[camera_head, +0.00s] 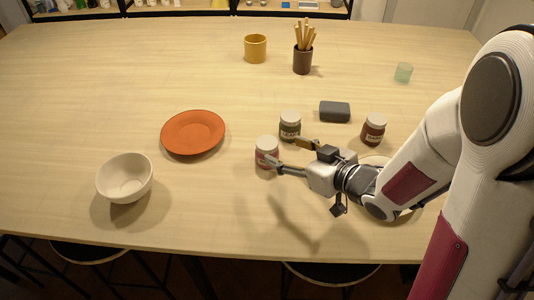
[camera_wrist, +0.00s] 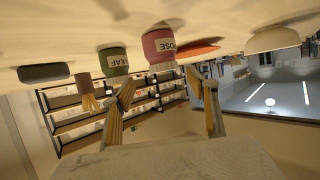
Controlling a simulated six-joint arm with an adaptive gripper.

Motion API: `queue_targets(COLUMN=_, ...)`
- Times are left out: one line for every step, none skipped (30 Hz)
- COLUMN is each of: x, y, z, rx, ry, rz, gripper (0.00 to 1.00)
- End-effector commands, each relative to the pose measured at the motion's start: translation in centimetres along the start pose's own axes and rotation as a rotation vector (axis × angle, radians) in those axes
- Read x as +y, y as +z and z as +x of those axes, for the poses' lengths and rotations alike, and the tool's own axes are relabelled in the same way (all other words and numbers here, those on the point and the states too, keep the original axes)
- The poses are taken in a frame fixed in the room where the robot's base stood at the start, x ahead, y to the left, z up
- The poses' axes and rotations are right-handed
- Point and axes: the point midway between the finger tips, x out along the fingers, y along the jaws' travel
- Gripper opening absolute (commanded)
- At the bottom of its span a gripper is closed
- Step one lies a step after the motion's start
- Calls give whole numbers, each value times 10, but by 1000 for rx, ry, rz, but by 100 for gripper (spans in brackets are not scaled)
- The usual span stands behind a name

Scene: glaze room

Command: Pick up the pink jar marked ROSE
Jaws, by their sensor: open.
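The pink jar marked ROSE (camera_head: 267,156) stands upright on the table with a white lid, just beyond my gripper's tips. In the wrist view, which is upside down, the pink jar (camera_wrist: 160,44) shows its label, partly readable as "OSE". My gripper (camera_head: 284,150) is open and empty, reaching in from the right, low over the table. One finger overlaps the jar's lower right in the head view; I cannot tell whether it touches. In the wrist view the fingers (camera_wrist: 168,86) are spread, with the jar ahead between their lines.
A green jar marked LEAF (camera_head: 290,130) stands close behind the pink jar. An orange plate (camera_head: 193,131) and white bowl (camera_head: 125,176) lie left. The front middle table is clear.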

Motion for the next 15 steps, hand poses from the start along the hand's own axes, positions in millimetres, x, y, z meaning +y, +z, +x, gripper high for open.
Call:
queue_targets(x=0, y=0, z=1, rx=0, ry=0, rz=0, gripper=58)
queue_targets(x=0, y=0, z=1, rx=0, ry=0, rz=0, gripper=58)
queue_targets(x=0, y=0, z=3, rx=0, ry=0, rz=0, gripper=58)
queue_targets(x=0, y=0, z=4, rx=0, ry=-1, rz=0, gripper=58)
queue_targets(x=0, y=0, z=6, rx=-1, ry=-1, rz=0, gripper=58)
queue_targets(x=0, y=0, z=9, rx=-1, ry=-1, rz=0, gripper=58)
queue_targets(x=0, y=0, z=11, rx=-1, ry=-1, rz=0, gripper=58)
queue_targets(x=0, y=0, z=13, rx=-1, ry=-1, rz=0, gripper=58)
queue_targets(x=0, y=0, z=16, rx=-1, ry=-1, rz=0, gripper=58)
queue_targets(x=-1, y=0, z=18, rx=-1, ry=-1, rz=0, gripper=58)
queue_targets(x=-1, y=0, z=20, rx=-1, ry=-1, rz=0, gripper=58)
queue_targets(x=-1, y=0, z=22, rx=-2, ry=-1, rz=0, gripper=58)
queue_targets(x=-1, y=0, z=24, rx=-2, ry=-1, rz=0, gripper=58)
queue_targets(x=-1, y=0, z=25, rx=-2, ry=0, rz=0, gripper=58)
queue_targets(x=0, y=0, z=26, rx=-1, ry=1, rz=0, gripper=58)
